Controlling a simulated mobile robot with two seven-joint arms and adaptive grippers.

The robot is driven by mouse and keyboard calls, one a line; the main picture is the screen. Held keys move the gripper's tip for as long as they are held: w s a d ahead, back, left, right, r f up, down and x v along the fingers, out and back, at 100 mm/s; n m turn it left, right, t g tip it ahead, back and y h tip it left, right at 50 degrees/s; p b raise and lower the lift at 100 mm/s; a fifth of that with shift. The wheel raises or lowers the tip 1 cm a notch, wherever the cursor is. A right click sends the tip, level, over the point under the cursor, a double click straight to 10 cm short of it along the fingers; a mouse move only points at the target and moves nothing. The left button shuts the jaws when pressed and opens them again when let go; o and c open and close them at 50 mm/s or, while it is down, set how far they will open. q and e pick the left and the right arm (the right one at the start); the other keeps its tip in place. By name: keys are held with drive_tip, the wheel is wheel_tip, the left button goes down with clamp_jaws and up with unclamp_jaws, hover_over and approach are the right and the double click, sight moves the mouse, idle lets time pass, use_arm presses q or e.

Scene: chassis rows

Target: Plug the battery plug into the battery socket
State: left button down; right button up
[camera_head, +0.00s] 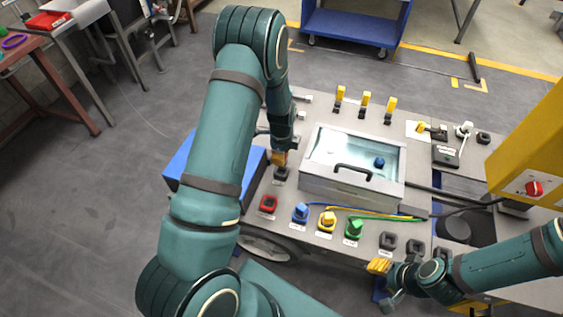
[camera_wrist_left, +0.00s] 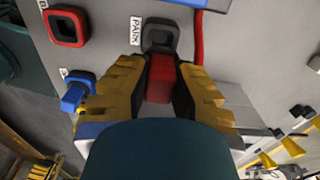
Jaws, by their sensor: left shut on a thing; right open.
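A red plug (camera_wrist_left: 161,78) is between the yellow fingers of my left gripper (camera_wrist_left: 155,80), which is shut on it. The plug's far end meets or nearly meets a dark socket (camera_wrist_left: 159,36) labelled PARK; I cannot tell whether it is seated. A red-rimmed socket (camera_wrist_left: 67,28) is empty at upper left in the wrist view. In the head view, my left gripper (camera_head: 279,158) is above the dark socket (camera_head: 282,174), its plug not clearly visible, and the red-rimmed socket (camera_head: 268,203) lies nearer. My right gripper (camera_head: 379,267) is open and empty by the panel's front edge.
Blue (camera_head: 301,212), yellow (camera_head: 327,219) and green (camera_head: 354,228) plugs stand in a row with cables. A grey bin with a handle (camera_head: 353,172) stands in the panel's middle. A yellow cabinet (camera_head: 535,140) stands right. A red cable (camera_wrist_left: 199,30) runs beside the PARK socket.

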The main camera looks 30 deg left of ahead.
use_arm(q)
drive_tip(key=r, duration=0.3)
drive_tip(key=shift+s+d+r+p, duration=0.1)
drive_tip(key=shift+s+r+p, duration=0.15)
drive_tip(key=shift+r+p, duration=0.1)
drive_tip(key=s+d+f+n+p, duration=0.1)
drive_tip(key=s+n, duration=0.1)
drive_tip(key=s, duration=0.4)
drive_tip(key=s+d+f+n+p, duration=0.1)
drive_tip(key=s+d+n, duration=0.1)
drive_tip(key=s, duration=0.4)
drive_tip(key=shift+a+f+b, duration=0.1)
drive_tip(key=shift+f+b, duration=2.15)
drive_tip(key=shift+s+f+b, duration=0.1)
drive_tip(key=shift+f+b, duration=0.95)
drive_tip(key=shift+f, duration=0.25)
drive_tip(key=c, duration=0.9)
unclamp_jaws()
drive_tip(key=shift+r, duration=0.15)
